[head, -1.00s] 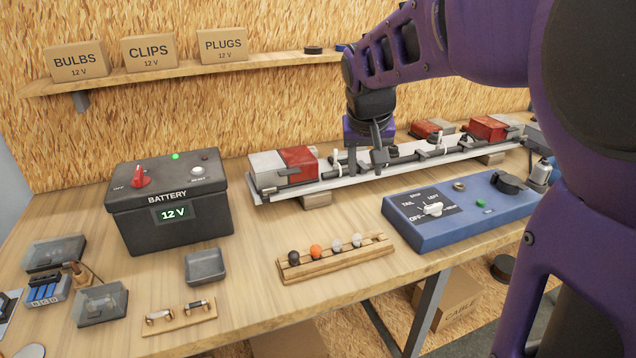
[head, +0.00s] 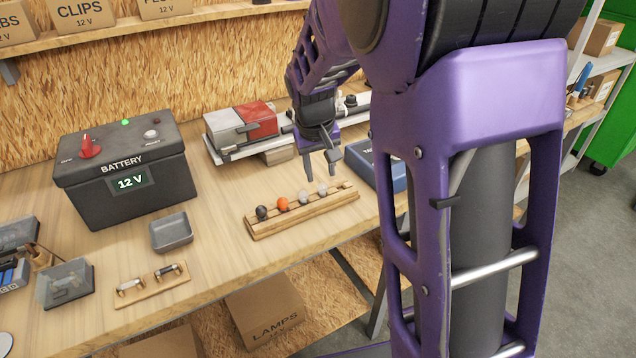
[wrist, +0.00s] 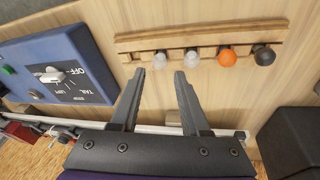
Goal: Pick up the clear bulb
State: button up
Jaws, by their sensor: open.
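A wooden rack (head: 262,230) (wrist: 135,43) on the bench holds a row of round bulbs. Two are pale: one (head: 304,198) (wrist: 192,57) beside the orange bulb, and one (head: 323,190) (wrist: 162,60) at the far end of the row from the black bulb. I cannot tell for sure which pale one is clear and which is frosted. My gripper (head: 320,168) (wrist: 160,74) is open and empty, pointing down above the rack's pale-bulb end. In the wrist view its fingertips lie just short of the pale bulbs, apart from them.
The orange bulb (head: 282,204) and black bulb (head: 262,212) share the rack. A blue switch box (head: 372,168) stands to the right. The battery (head: 125,172), a small grey tray (head: 171,233) and a fuse holder (head: 150,285) are left. Bare bench surrounds the rack.

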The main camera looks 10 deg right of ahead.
aim_at(322, 184)
jog(key=shift+x, duration=2.7)
jog(key=c, duration=0.6)
